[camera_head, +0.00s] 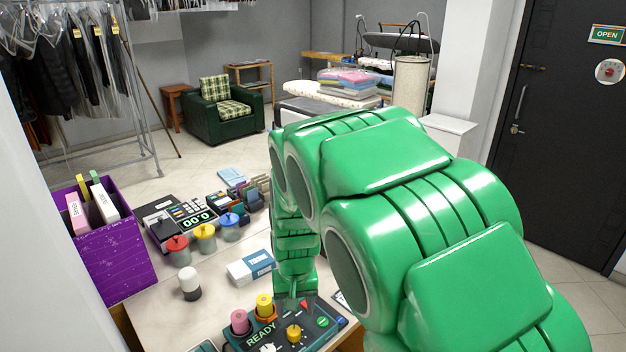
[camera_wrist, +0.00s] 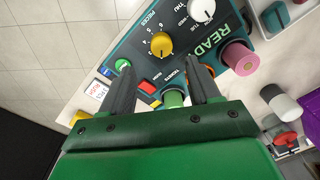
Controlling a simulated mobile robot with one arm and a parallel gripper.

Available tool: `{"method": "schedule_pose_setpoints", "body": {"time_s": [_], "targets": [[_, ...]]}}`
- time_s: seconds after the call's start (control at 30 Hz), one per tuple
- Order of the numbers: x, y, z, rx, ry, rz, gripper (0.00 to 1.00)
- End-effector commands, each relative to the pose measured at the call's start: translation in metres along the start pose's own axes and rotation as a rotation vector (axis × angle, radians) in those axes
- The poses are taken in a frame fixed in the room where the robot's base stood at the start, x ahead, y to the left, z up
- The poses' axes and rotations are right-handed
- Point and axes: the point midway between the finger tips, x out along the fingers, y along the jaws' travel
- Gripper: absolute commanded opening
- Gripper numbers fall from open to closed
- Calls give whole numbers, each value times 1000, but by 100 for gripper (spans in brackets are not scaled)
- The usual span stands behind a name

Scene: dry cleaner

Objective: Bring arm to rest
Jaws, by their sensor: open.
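My green arm reaches over the counter in the head view and bends down at its middle. My gripper (camera_head: 293,298) points down over a dark control box (camera_head: 272,335) marked READY. In the wrist view the two dark fingers of my gripper (camera_wrist: 163,78) stand apart. A green peg (camera_wrist: 173,98) shows between them on the control box (camera_wrist: 200,45); I cannot tell whether either finger touches it. The box also carries a pink peg (camera_wrist: 238,58) and a yellow knob (camera_wrist: 161,44), both outside the fingers.
A blue-and-white box (camera_head: 250,267), a white-topped stamp (camera_head: 189,282) and several small coloured jars (camera_head: 205,238) stand close left of my gripper. A purple bin (camera_head: 125,262) holds upright items at the counter's left end. Floor is open behind the counter.

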Motion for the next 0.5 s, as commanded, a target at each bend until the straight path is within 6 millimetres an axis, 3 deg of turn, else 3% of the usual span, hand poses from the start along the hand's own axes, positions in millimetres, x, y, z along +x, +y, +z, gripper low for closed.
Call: {"method": "schedule_pose_setpoints", "body": {"time_s": [0.17,0.5], "targets": [[-20,18,15,19,-4,0,62],[-70,66,74,69,-35,3,62]]}}
